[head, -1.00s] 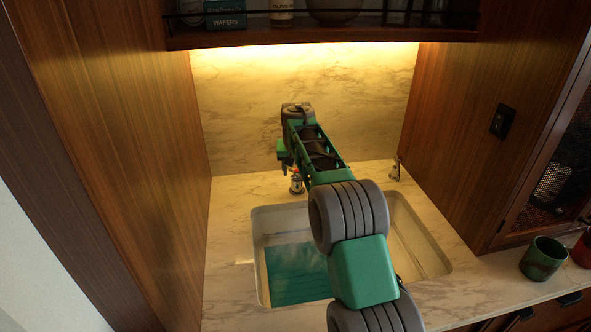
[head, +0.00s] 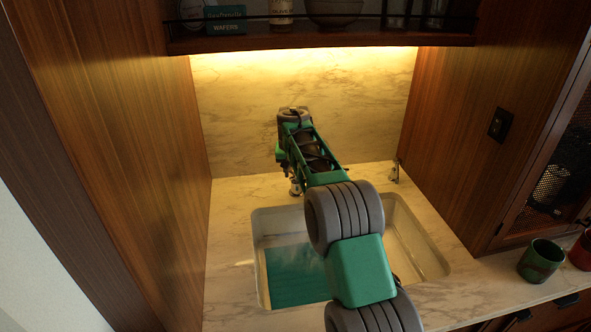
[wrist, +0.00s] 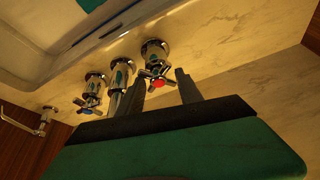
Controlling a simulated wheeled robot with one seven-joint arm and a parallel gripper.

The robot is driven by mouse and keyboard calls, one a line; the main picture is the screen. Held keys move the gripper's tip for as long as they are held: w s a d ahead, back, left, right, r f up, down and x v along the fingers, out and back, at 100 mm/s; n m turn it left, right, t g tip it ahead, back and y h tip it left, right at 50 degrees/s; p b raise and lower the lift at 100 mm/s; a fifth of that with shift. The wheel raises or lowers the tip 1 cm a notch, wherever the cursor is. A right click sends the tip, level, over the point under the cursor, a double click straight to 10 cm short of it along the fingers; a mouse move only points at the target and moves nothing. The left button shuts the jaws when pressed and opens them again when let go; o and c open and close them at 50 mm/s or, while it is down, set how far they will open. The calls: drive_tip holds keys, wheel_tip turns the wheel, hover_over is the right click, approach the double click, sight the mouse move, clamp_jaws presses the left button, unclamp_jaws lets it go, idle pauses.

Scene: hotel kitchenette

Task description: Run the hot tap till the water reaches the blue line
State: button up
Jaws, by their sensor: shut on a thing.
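The hot tap, a chrome cross handle with a red cap (wrist: 158,83), stands behind the sink in the wrist view. My gripper (wrist: 162,80) is shut on this handle, one finger on each side. In the head view my arm hides the gripper and most of the taps. The chrome spout (wrist: 121,72) and a blue-capped cross handle (wrist: 87,108) stand beside it.
A chrome fitting (head: 395,172) stands at the sink's back right. Wooden side panels (head: 118,130) and a shelf (head: 320,40) enclose the alcove. A green cup (head: 541,261) and a red cup (head: 581,252) stand on the right counter.

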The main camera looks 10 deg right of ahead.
drive_tip(key=m+p, duration=0.2)
drive_tip(key=p, duration=0.1)
drive_tip(key=r+m+h+p, duration=0.1)
drive_tip(key=p, duration=0.3)
drive_tip(key=shift+a+m+g, duration=0.2)
drive_tip(key=shift+m+g, duration=0.2)
drive_tip(key=shift+w+f+m+h+p, duration=0.1)
drive_tip(key=shift+f+m+h+p, duration=0.35)
drive_tip(key=shift+m+p, duration=0.75)
drive_tip(key=shift+f+g+p, duration=0.1)
drive_tip(key=shift+g+p, duration=0.2)
drive_tip(key=o, duration=1.2)
drive_tip(key=shift+c, duration=0.2)
drive_tip(key=shift+o, duration=1.2)
